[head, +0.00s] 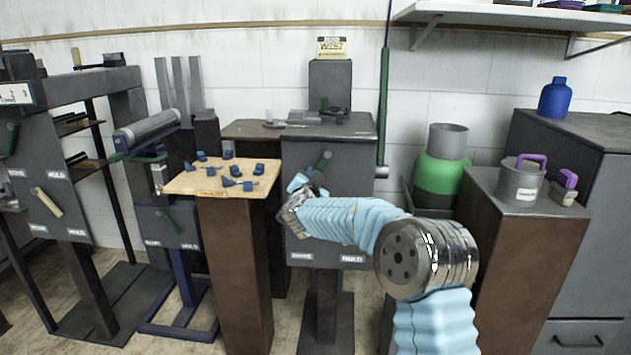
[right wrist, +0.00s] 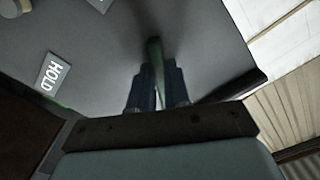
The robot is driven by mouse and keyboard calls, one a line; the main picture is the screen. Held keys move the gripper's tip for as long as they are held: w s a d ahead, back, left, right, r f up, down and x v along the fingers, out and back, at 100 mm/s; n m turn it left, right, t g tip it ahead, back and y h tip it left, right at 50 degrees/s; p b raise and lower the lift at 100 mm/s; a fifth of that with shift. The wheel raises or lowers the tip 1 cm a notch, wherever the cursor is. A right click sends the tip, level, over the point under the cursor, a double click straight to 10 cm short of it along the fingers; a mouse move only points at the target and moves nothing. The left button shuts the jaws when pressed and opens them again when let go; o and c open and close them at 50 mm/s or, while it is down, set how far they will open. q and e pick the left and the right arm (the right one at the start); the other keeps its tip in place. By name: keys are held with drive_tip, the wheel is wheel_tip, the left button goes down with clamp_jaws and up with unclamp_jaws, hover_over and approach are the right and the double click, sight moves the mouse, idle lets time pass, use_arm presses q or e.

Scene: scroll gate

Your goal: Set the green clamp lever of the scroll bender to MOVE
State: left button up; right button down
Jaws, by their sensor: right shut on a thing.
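A grey machine with a front panel (head: 340,225) stands in the middle of the head view. Its green lever (head: 322,160) points up and slightly right, just above my right gripper (head: 303,190). In the right wrist view the green lever (right wrist: 156,55) runs between the two dark fingers of my right gripper (right wrist: 158,85), which is shut on it. A HOLD label (right wrist: 53,74) shows to the left there. My left gripper is not in view.
A wooden-topped stand (head: 190,183) with several blue pieces is left of the panel. Other machines with levers stand farther left. A dark green hanging bar (head: 383,110), a green canister (head: 440,175) and a grey pot (head: 519,183) are to the right.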

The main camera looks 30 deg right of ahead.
drive_tip(key=shift+a+m, duration=0.15)
drive_tip(key=shift+m, duration=0.15)
drive_tip(key=c, duration=1.1)
unclamp_jaws()
drive_tip(key=shift+r, duration=0.1)
drive_tip(key=b+v, duration=0.1)
drive_tip(key=v, duration=1.2)
drive_tip(key=shift+s+a, duration=0.1)
drive_tip(key=shift+s, duration=0.25)
